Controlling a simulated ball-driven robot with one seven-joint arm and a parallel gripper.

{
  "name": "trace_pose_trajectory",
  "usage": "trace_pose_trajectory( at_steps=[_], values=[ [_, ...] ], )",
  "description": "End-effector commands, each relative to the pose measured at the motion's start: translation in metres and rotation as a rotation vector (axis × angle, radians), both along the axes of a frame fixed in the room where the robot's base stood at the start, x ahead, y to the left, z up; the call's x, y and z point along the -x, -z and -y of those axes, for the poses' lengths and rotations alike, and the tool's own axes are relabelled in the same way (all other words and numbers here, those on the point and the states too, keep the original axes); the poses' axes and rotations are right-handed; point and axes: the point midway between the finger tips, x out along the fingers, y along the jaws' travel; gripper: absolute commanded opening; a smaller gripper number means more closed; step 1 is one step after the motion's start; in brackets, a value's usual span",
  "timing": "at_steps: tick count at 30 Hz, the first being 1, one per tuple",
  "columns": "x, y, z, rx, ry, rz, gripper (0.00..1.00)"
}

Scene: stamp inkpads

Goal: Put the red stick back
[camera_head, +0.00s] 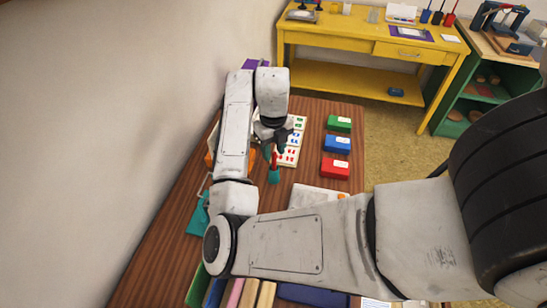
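A thin red stick (274,160) shows upright just below my gripper (273,149), near the middle of the wooden table. Its lower end meets a small teal block (274,176); I cannot tell whether it stands in the block, rests on it or hangs above it. The dark fingers of my gripper point down at the top of the stick. The arm and the small size hide whether they close on it.
A white card with coloured marks (291,150) lies behind the gripper. Green (339,124), blue (337,144) and red (335,168) boxes stand in a column at right. A white pad (318,194) lies nearer. A yellow desk (350,80) stands beyond the table (312,112).

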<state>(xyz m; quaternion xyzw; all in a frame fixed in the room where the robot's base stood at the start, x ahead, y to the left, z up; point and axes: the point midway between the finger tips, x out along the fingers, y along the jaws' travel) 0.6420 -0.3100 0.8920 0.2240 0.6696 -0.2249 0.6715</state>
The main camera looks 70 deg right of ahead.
Motion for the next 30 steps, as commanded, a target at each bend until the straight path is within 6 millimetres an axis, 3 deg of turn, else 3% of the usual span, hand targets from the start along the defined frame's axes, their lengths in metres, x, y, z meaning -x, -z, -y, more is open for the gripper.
trace_pose_trajectory(
  at_steps=[6,12,30],
  values=[
    [-0.001,-0.046,0.001,0.0,0.002,0.005,0.39],
    [0.0,-0.07,0.0,0.0,0.003,0.003,0.39],
    [0.001,-0.076,0.0,0.0,0.001,0.0,0.39]
  ],
)
